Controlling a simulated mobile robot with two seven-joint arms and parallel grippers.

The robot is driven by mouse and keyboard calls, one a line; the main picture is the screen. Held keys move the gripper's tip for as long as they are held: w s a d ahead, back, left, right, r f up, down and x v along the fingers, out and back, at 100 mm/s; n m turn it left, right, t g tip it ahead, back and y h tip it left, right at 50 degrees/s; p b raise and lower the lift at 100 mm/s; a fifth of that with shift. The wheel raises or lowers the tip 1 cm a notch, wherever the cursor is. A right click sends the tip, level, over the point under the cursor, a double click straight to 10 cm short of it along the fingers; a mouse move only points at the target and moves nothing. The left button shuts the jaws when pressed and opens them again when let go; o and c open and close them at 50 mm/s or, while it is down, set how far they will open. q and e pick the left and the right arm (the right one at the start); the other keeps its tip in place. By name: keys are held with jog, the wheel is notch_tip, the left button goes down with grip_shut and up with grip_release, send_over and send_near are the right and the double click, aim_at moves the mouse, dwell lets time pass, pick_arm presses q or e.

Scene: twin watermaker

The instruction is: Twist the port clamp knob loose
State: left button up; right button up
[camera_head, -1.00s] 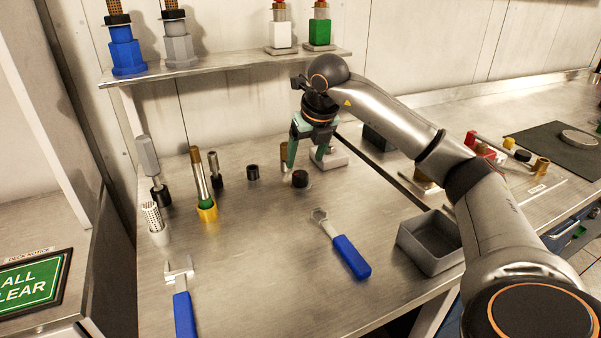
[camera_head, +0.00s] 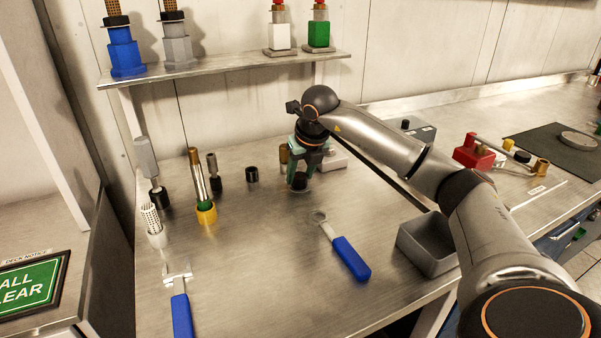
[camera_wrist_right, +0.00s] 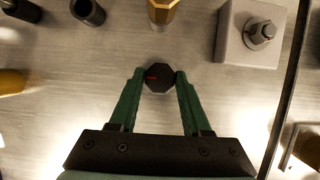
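A black, many-sided knob (camera_wrist_right: 159,77) with a red mark on its top stands on the steel bench. It also shows in the head view (camera_head: 299,182), partly covered by my gripper. My right gripper (camera_head: 300,172) points down at it. In the wrist view the two green fingers of my right gripper (camera_wrist_right: 160,75) lie one on each side of the knob, with their tips against it. I cannot tell from the view how firmly they press. My left gripper is not in view.
Behind the knob stand a brass fitting (camera_wrist_right: 163,12) and a pale block with a grey knob (camera_wrist_right: 233,45). A blue-handled wrench (camera_head: 350,257) lies in front, with a grey open box (camera_head: 413,251) to its right. A black cup (camera_head: 252,174) stands left of my gripper.

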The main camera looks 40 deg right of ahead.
grip_shut()
